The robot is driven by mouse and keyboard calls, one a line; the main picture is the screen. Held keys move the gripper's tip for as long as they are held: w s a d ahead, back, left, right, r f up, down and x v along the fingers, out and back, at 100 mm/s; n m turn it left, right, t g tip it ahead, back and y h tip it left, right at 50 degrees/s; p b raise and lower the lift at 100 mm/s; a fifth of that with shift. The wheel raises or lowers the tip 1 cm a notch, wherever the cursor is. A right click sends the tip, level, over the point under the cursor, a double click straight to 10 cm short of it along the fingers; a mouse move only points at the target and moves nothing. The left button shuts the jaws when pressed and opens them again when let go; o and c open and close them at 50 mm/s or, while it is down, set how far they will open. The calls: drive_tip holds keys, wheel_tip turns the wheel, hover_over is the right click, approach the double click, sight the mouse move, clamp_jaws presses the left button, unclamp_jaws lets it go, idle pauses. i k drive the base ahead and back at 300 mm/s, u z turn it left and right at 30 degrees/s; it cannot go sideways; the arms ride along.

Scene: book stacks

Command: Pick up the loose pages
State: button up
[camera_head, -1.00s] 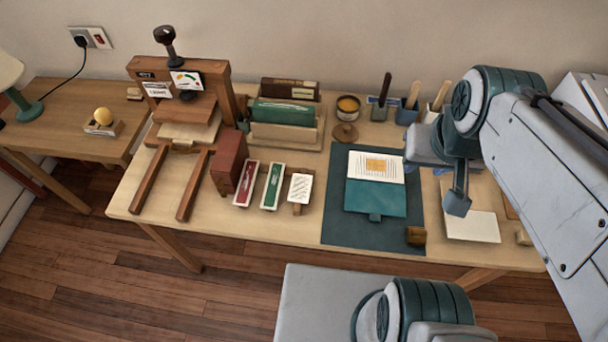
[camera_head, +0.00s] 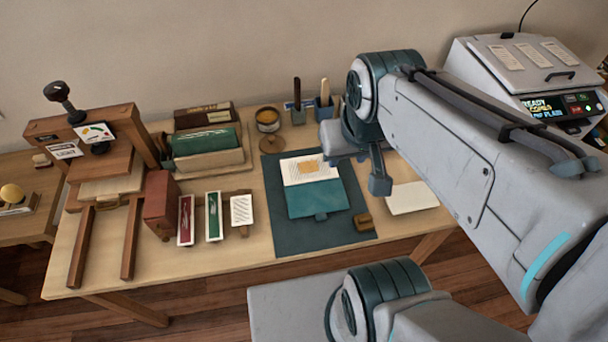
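A white sheet or thin stack of pages (camera_head: 414,197) lies on the table to the right of the dark mat, partly behind my arm. Another white printed page with an orange patch (camera_head: 309,169) lies at the top of a teal cover or folder (camera_head: 315,198) on the mat. I cannot tell which of these are the loose pages. My gripper (camera_head: 380,186) hangs over the table between the teal cover and the white sheet. One finger shows; the other is hidden, so its opening is unclear. I see nothing held in it.
The dark mat (camera_head: 283,238) also bears a small brown block (camera_head: 363,222). A wooden press (camera_head: 110,160), a red box (camera_head: 161,203), narrow cards (camera_head: 214,215) and a book holder (camera_head: 210,150) fill the left. A machine with a lit screen (camera_head: 530,85) stands at right.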

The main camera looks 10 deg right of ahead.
sight(241, 211)
drive_tip(key=z, duration=2.45)
drive_tip(key=k, duration=1.45)
drive_tip(key=u, duration=1.75)
drive_tip(key=i, duration=0.5)
drive_tip(key=u, duration=0.1)
